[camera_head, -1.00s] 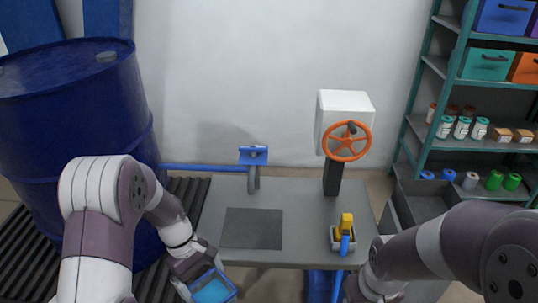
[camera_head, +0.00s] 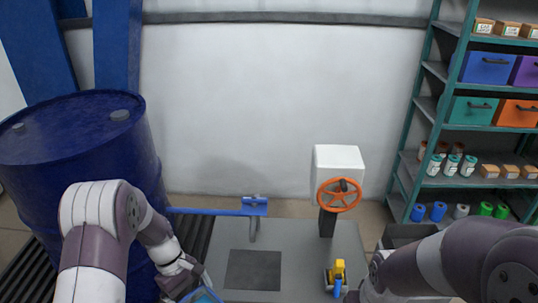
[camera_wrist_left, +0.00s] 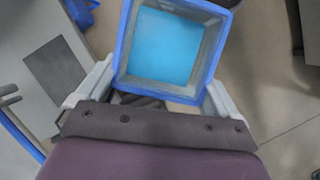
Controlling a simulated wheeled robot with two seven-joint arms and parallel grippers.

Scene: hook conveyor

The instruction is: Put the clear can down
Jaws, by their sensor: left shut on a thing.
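My left gripper (camera_wrist_left: 161,82) is shut on the can (camera_wrist_left: 166,42), an open square container with a blue rim, greyish see-through walls and bright blue contents. The can also shows at the bottom edge of the head view (camera_head: 204,296), mostly cut off, near the left front of the grey table (camera_head: 300,255). In the left wrist view the can is held between both fingers, away from the table, with floor showing beside it. My right arm comes in from the right in the head view, but its fingers are out of sight.
A dark square mat (camera_head: 253,269) lies on the table. A yellow tool (camera_head: 339,270), an orange handwheel (camera_head: 338,195) and a blue bracket (camera_head: 254,206) stand around it. A blue drum (camera_head: 80,170) stands left; a stocked shelf (camera_head: 405,165) stands right.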

